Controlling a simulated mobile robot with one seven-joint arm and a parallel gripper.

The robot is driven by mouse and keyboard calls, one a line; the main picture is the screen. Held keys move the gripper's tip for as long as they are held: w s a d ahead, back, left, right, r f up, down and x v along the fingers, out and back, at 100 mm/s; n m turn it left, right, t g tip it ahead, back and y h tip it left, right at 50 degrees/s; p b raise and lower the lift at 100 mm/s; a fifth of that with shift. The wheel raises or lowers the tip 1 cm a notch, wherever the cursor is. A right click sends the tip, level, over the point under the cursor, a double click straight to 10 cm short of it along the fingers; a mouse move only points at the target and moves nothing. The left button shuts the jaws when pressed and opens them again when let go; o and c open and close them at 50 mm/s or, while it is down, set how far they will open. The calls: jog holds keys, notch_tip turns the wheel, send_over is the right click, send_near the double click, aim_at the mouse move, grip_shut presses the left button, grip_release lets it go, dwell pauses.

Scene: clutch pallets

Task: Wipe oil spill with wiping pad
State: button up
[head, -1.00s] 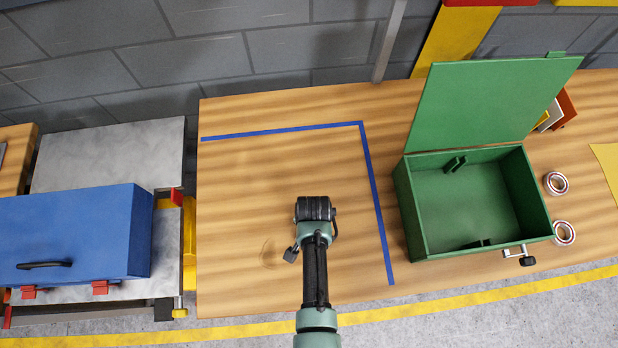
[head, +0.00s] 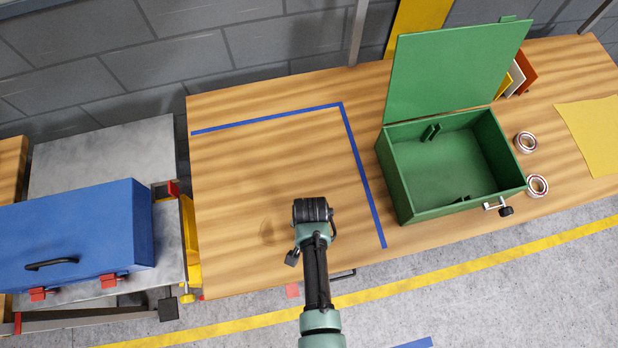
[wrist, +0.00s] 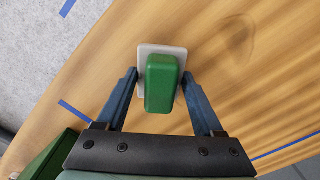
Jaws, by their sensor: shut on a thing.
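The wiping pad (wrist: 163,88) has a green block handle on a pale square base. It shows in the wrist view between the two blue fingers of my gripper (wrist: 160,77), which is shut on the handle. The oil spill is a faint brownish stain (wrist: 236,38) on the wooden bench top, up and right of the pad in the wrist view. In the head view the stain (head: 274,229) lies just left of my wrist. The fingers and pad are hidden under my arm there. I cannot tell whether the pad touches the wood.
Blue tape (head: 362,180) marks a corner on the bench (head: 240,180). An open green box (head: 400,195) stands right of the tape, with two bearing rings (head: 525,142) beyond it. A blue case (head: 80,230) rests on a metal stand at left. The wood around the stain is clear.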

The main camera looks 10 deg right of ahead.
jog(key=shift+w+r+p, duration=0.25)
jog(key=shift+r+p, duration=0.4)
jog(key=shift+r, duration=0.35)
jog(key=shift+s+r+p, duration=0.1)
jog(key=shift+r+p, duration=1.35)
jog(key=shift+r, duration=0.3)
